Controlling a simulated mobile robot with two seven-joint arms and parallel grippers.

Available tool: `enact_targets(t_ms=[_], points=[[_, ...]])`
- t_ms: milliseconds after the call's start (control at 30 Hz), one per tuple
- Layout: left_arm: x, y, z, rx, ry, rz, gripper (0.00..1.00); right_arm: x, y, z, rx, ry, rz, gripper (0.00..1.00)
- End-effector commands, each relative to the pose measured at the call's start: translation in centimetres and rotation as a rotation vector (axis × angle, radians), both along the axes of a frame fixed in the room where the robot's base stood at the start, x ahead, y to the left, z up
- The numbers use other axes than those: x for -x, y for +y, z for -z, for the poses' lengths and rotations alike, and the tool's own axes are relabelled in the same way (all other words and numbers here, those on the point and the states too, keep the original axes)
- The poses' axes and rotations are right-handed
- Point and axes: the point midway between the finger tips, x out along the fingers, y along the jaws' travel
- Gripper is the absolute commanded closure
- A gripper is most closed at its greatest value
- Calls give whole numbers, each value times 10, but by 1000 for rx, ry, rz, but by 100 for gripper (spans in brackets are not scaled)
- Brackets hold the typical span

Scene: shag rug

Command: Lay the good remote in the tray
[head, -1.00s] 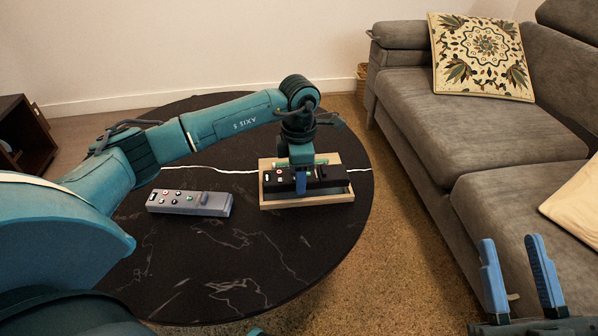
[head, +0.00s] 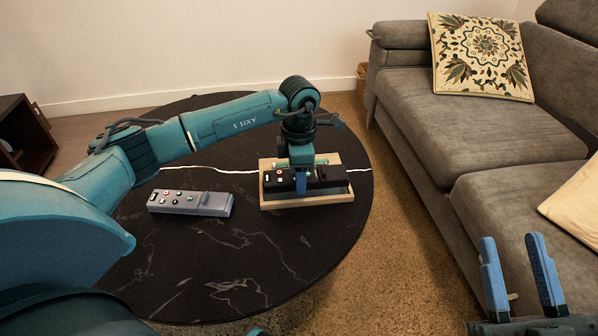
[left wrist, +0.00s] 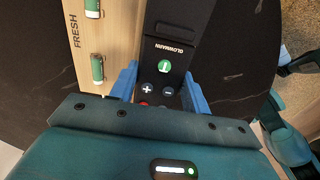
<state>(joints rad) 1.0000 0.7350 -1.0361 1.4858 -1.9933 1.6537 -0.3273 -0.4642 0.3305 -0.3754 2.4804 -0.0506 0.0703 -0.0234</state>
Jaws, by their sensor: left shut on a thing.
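A black remote (head: 326,177) with several buttons is in my left gripper (head: 301,180), within the outline of the wooden tray (head: 335,201). I cannot tell if its underside touches the tray floor. In the left wrist view the black remote (left wrist: 177,50) shows a green-lit button between the blue fingers of my left gripper (left wrist: 162,90); its near end is hidden. Green batteries (left wrist: 97,68) lie on the tray's strip (left wrist: 85,32) marked FRESH. A grey remote (head: 190,202) lies on the table, left of the tray. My right gripper (head: 518,268) is open and empty at lower right.
The round black marble table (head: 240,270) is clear in front of the tray. A white line crosses it behind the tray. A grey sofa (head: 450,125) with cushions stands at the right. A dark wooden cabinet (head: 25,135) is at the left edge.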

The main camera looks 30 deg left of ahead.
Motion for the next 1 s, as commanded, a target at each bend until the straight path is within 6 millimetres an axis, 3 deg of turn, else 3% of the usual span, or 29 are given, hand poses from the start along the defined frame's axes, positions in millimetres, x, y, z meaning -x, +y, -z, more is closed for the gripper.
enact_targets(t_ms=[1000], points=[[0,0,16,0,-1,0,78,1,0,10,7,1,-3,64]])
